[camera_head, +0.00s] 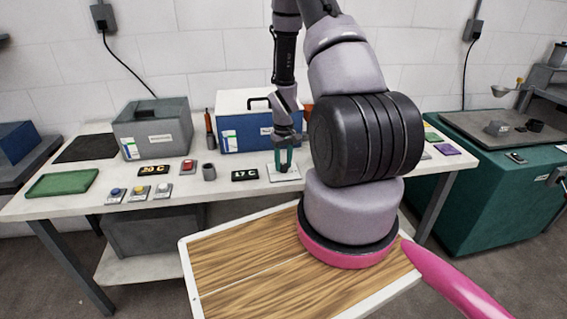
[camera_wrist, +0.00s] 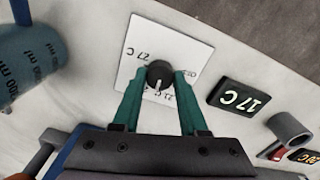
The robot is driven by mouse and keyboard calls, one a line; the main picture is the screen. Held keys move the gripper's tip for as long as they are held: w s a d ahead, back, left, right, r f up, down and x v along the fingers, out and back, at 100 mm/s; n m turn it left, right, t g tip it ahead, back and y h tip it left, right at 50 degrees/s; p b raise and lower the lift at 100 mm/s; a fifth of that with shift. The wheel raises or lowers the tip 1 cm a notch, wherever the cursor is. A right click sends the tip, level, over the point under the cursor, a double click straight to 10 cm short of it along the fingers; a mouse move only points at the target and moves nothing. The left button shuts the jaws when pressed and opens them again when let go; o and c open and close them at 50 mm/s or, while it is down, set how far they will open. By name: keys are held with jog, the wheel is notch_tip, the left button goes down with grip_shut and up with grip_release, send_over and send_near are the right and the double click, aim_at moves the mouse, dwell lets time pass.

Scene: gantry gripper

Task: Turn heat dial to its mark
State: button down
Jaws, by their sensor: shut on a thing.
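The heat dial (camera_wrist: 159,73) is a round dark knob with a pale pointer line, on a white square plate (camera_wrist: 141,37) printed with temperature marks, among them "27 C" and "21 C". In the wrist view the pointer line points down toward my gripper, near the "21 C" print. My gripper (camera_wrist: 158,83) has two green fingers, one on each side of the knob, shut on it. In the head view my gripper (camera_head: 284,165) reaches down to the white plate (camera_head: 276,178) on the table; the knob is hidden there. A black display (camera_head: 245,175) beside the plate reads "17 C".
On the table (camera_head: 225,200) stand a grey cylinder (camera_head: 209,172), a red button (camera_head: 188,167), a "20 C" display (camera_head: 154,170), several buttons (camera_head: 139,193) and a green tray (camera_head: 62,184). A blue and white box (camera_head: 240,118) stands behind. A blue graduated vessel (camera_wrist: 28,62) is close left in the wrist view.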

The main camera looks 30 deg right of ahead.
aim_at(283, 165)
jog(key=m, duration=0.6)
jog(key=shift+m, duration=0.3)
dwell(0.5)
jog(key=shift+c, duration=2.2)
grip_release()
jog(key=shift+r, duration=0.1)
notch_tip(283, 165, up, 11)
